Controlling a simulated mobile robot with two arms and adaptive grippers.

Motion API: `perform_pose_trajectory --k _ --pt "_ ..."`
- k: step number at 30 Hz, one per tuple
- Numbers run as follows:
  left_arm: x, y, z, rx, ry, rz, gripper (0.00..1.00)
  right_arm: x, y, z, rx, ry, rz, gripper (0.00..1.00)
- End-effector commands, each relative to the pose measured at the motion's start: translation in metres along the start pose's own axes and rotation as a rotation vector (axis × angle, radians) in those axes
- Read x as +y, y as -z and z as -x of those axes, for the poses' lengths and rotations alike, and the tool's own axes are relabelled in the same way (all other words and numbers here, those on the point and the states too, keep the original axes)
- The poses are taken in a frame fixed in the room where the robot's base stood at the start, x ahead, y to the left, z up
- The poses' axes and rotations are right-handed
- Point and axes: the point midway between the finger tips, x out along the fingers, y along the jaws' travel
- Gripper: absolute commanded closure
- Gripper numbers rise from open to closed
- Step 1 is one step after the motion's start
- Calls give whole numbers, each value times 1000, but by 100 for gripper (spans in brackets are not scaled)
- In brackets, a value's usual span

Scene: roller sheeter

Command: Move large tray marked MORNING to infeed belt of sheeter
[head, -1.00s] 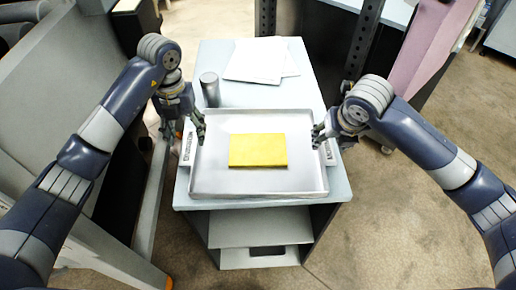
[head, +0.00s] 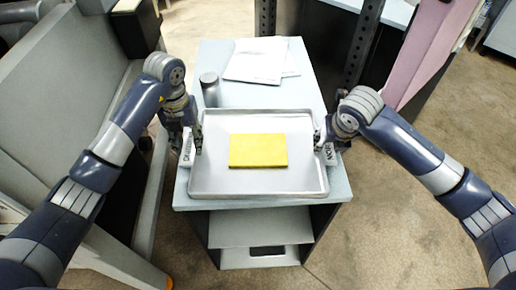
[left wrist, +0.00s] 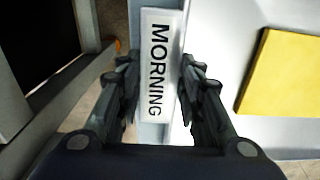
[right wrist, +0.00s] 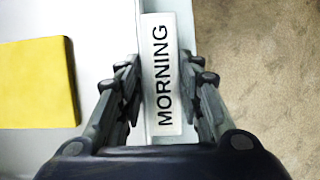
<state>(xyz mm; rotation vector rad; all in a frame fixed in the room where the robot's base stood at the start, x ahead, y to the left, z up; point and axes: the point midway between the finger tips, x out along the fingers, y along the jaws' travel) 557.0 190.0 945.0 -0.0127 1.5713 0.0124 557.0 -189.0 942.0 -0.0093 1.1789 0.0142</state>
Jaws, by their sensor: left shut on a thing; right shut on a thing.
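The large grey tray (head: 258,181) lies on the top of a cabinet and holds a flat yellow slab (head: 258,150). White label plates reading MORNING are on its left and right sides; they show in the left wrist view (left wrist: 158,65) and the right wrist view (right wrist: 163,75). My left gripper (head: 192,145) is shut on the tray's left side, its fingers on both sides of the label plate. My right gripper (head: 321,143) is shut on the right side in the same way. The exact finger contact is hidden. The tray looks level.
The cabinet (head: 185,195) has open shelves below. A metal cylinder (head: 210,90) and white papers (head: 258,60) are behind the tray. A large grey machine (head: 60,90) stands close on the left. Open floor (head: 400,240) lies to the right.

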Motion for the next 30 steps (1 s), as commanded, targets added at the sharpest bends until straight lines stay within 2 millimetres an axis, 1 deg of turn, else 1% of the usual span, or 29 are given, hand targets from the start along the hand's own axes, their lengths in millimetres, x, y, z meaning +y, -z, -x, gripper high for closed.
perform_pose_trajectory --k 6,14,20,30 --pt "0 0 0 0 0 0 100 0 0 0 -1 0 0 100" --pt "0 -1 6 -3 1 0 100 0 -4 6 -4 -1 0 100" --pt "0 -1 18 -2 0 0 100 0 -8 17 -4 -1 0 100" --pt "0 0 46 -2 0 0 100 0 -19 43 -4 0 0 100"
